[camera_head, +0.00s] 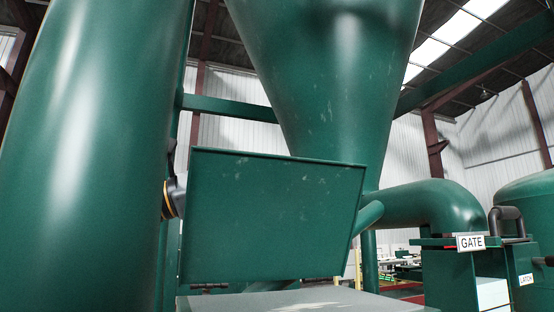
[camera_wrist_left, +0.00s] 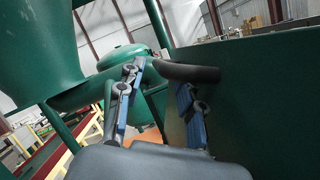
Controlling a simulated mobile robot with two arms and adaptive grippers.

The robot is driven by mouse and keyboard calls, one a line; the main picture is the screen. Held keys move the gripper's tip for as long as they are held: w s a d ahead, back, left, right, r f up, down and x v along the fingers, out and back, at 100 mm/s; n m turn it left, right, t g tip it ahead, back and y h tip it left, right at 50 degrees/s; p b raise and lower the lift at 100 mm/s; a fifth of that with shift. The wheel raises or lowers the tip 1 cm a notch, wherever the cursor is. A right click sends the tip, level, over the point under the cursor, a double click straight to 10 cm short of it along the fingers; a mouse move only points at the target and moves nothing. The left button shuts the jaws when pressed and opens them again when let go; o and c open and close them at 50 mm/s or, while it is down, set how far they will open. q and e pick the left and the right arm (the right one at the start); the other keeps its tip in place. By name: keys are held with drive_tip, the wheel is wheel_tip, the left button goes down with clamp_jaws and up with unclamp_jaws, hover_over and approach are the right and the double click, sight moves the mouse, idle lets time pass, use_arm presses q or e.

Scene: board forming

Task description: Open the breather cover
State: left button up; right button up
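The breather cover is a flat green panel (camera_head: 270,215) standing steeply raised in the middle of the head view. Dark hinge-like pieces (camera_head: 209,287) show along its lower edge. In the left wrist view the cover (camera_wrist_left: 270,100) fills the right side. A black bar handle (camera_wrist_left: 190,72) sticks out from it, just beyond the fingertips. My left gripper (camera_wrist_left: 160,88) is open, its blue-padded fingers apart with nothing clearly between them. In the head view part of my left wrist shows at the cover's left edge; the fingers are hidden there. My right gripper is not in view.
A large green cylinder (camera_head: 90,150) stands close on the left, and a green cone (camera_head: 335,90) rises behind the cover. A light grey surface (camera_head: 300,301) lies below it. On the right are a green pipe (camera_head: 430,205), a GATE sign (camera_head: 471,242) and a LATCH sign (camera_head: 526,279).

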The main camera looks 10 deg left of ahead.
sight(276, 169)
use_arm(q)
drive_tip(key=shift+p+x, duration=0.55)
drive_tip(key=shift+x, duration=1.4)
clamp_jaws()
